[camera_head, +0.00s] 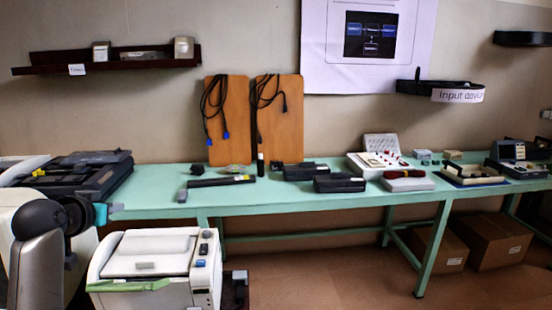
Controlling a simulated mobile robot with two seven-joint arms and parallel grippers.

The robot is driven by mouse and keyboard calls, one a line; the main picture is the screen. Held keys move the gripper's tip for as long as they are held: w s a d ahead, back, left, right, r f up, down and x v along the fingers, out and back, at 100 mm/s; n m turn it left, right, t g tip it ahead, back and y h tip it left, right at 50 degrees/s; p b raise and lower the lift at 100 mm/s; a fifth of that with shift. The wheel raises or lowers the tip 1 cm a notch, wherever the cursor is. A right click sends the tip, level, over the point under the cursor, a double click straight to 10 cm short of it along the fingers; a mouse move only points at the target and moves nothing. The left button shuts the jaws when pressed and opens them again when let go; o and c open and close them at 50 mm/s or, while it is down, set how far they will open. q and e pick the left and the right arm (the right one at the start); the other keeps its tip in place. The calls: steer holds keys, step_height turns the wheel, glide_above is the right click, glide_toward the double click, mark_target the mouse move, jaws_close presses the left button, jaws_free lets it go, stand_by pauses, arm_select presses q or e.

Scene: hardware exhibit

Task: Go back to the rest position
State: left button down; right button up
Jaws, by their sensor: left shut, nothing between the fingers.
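My left arm comes in at the lower left, with a grey link and a round black joint. My left gripper (103,212) is small in the picture, at the front left edge of the green table (330,196). It is shut with nothing in it. I cannot tell whether it touches the table edge. My right gripper is not in view.
A white printer-like machine (160,262) stands low in front of the table. A dark flat device (80,175) lies at the table's left end. Several devices line the tabletop. Cardboard boxes (498,241) sit beneath on the right. The floor (340,275) at front centre is clear.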

arm_select(q)
steer(key=s+d+f+m+g, duration=0.1)
steer(key=s+d+f+g, duration=0.2)
steer(key=s+d+f, duration=0.5)
steer(key=s+d+f+m+g, duration=0.15)
steer(key=s+d+f, duration=0.25)
steer(key=s+f, duration=0.7)
steer(key=s+d+f+g+h, duration=0.1)
steer(key=s+d+f+g, duration=0.25)
steer(key=s, duration=0.55)
steer(key=s+d+f+g+h, duration=0.1)
steer(key=s+d+f+g, duration=0.3)
steer(key=s, duration=0.6)
step_height(320, 180, down, 17)
steer(key=s+t+p, duration=0.1)
steer(key=p, duration=0.1)
arm_select(e)
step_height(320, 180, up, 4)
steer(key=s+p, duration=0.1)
steer(key=p, duration=0.1)
arm_select(q)
steer(key=s+a+f+g+b, duration=0.1)
steer(key=s+a+f+b, duration=0.1)
steer(key=s+f, duration=1.4)
steer(key=shift+a+f+y+b, duration=0.15)
steer(key=shift+f+y+b, duration=0.15)
steer(key=shift+f+b, duration=0.45)
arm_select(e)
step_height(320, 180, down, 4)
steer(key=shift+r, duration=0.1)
